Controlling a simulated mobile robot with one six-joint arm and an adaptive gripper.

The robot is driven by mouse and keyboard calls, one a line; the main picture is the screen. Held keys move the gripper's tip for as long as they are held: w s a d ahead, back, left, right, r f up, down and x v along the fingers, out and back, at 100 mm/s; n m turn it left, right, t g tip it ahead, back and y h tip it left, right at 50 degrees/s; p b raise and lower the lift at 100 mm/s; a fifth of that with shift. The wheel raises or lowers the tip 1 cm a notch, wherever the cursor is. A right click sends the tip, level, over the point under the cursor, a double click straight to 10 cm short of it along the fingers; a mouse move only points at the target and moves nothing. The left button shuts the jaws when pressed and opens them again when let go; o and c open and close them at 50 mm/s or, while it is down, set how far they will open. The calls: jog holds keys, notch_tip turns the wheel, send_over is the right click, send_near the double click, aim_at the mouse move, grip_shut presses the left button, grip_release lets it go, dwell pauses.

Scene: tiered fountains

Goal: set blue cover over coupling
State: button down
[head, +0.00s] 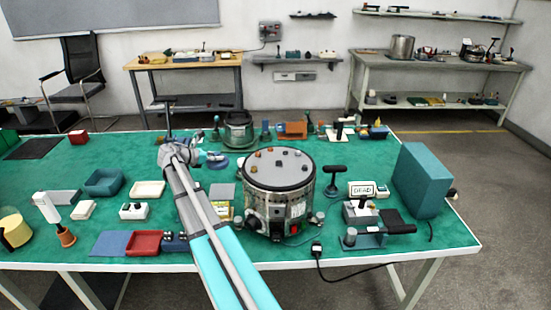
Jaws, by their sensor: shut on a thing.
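My arm reaches from the bottom middle over the green table, and its end is small and far off. My gripper (208,156) is at the left of the dark round pot-like unit, pointing right and down. It is shut on a small blue round piece, which looks like the blue cover (218,163). Whether the cover touches the table is too small to tell. I cannot pick out the coupling for sure among the small parts at the back of the table.
A large metal drum (279,190) stands mid-table, right of my arm. A tall blue-teal box (422,180) stands at the right. A blue tray (104,182) and a red tray (144,244) lie at the left. A black cable (345,278) hangs over the front edge.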

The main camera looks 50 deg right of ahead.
notch_tip(320, 180, up, 27)
jog(key=p, duration=2.5)
jog(key=shift+p, duration=0.4)
jog(key=shift+a+f, duration=0.1)
